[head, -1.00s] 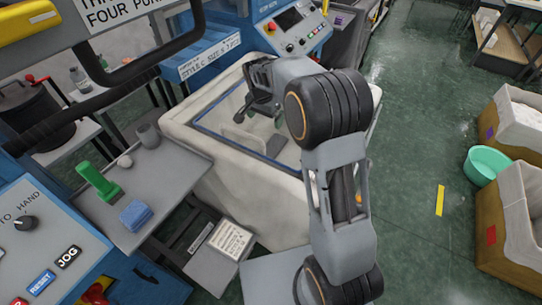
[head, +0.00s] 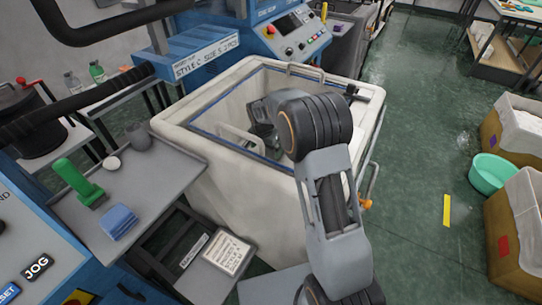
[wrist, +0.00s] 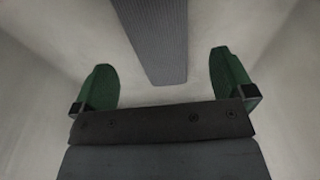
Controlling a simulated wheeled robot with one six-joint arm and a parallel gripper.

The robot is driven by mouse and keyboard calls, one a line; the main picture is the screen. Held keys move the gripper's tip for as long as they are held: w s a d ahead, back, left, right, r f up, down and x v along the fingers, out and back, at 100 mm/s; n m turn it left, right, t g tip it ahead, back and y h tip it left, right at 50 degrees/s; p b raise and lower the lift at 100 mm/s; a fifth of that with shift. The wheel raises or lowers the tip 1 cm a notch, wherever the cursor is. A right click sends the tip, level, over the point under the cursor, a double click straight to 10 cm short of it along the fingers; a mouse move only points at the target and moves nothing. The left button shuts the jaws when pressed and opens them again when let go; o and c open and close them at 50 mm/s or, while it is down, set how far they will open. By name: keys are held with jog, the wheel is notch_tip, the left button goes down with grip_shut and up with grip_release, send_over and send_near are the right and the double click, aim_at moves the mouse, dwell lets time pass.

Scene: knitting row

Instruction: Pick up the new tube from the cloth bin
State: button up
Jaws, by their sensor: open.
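The cloth bin (head: 235,185) is a large, pale fabric-lined bin with a blue inner edge, in the middle of the head view. My arm reaches over its rim, and my gripper is down inside it, mostly hidden there by the arm. In the wrist view my gripper (wrist: 162,68) is open, with its two green fingers wide apart. A grey, finely ribbed tube (wrist: 153,38) lies ahead, running from the top edge to between the fingers. It appears not to touch either finger. Its far end is out of view. The tube cannot be made out in the head view.
A grey side table (head: 150,190) with a green tool (head: 80,184) and folded blue cloth (head: 118,221) stands left of the bin. A blue control panel (head: 285,35) is behind. Brown bins and a turquoise tub (head: 490,175) stand right, across open green floor.

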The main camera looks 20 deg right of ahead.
aim_at(268, 157)
jog(key=shift+w+d+f, duration=0.1)
jog(key=shift+d+f, duration=0.05)
jog(key=shift+f, duration=0.75)
jog(key=shift+w+d+f, duration=0.1)
jog(key=shift+f, duration=0.8)
jog(key=shift+w+d+f, duration=0.1)
jog(key=shift+d+f, duration=0.05)
jog(key=shift+f, duration=0.75)
jog(key=shift+c, duration=0.4)
jog(key=c, duration=0.8)
jog(key=shift+r, duration=0.1)
jog(key=shift+c, duration=0.2)
